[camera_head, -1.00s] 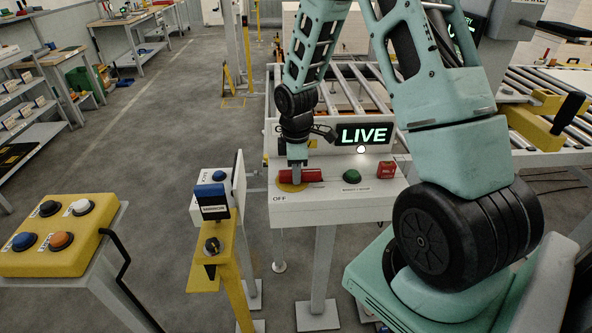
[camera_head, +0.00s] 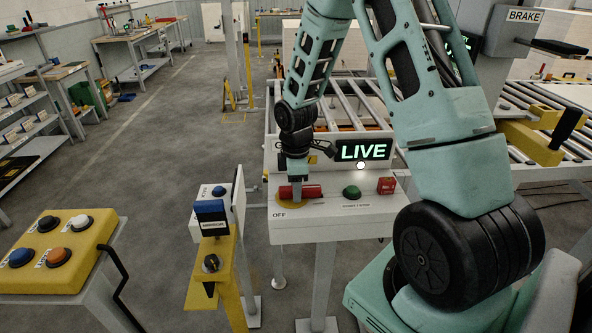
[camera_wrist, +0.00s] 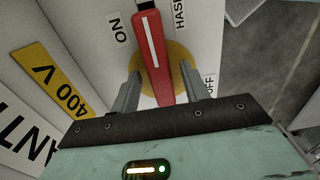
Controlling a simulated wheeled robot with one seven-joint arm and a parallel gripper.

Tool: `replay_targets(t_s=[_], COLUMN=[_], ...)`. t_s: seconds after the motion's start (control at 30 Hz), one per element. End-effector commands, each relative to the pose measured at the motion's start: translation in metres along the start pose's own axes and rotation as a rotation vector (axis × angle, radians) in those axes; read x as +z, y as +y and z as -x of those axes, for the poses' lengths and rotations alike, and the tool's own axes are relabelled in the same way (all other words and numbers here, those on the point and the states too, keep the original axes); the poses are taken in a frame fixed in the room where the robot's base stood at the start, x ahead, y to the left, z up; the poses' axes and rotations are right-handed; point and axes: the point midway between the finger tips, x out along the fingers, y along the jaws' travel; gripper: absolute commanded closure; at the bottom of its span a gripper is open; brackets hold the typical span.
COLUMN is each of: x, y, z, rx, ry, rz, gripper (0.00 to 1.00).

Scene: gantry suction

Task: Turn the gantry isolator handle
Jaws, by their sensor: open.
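The isolator handle (camera_wrist: 151,55) is a red bar with a white stripe on a round yellow plate (camera_wrist: 181,62). In the wrist view it lies between the two open fingers of my gripper (camera_wrist: 165,92), with a gap on each side. ON and OFF labels flank the plate, and the handle's far end points between ON and HASP. In the head view the red handle (camera_head: 309,191) lies sideways on the white panel (camera_head: 330,228), and my gripper (camera_head: 298,188) comes down over its left part. A lit sign (camera_head: 363,151) above reads LIVE.
A green button (camera_head: 351,192) and a red block (camera_head: 386,186) sit to the handle's right on the panel. A yellow post (camera_head: 226,270) with a blue-topped switch stands left of it. A yellow button box (camera_head: 60,250) is at far left.

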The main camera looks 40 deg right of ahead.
Motion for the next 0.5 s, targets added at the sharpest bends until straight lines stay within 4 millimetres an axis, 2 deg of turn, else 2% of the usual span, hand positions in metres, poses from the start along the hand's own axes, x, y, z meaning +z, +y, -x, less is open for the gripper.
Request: replay_targets(t_s=[0.17,0.5], x=[0.0,0.0], y=[0.001,0.002], z=[0.023,0.103], rx=[0.006,0.008], ry=[0.003,0.003], rz=[-0.002,-0.001], gripper=[0.55,0.55])
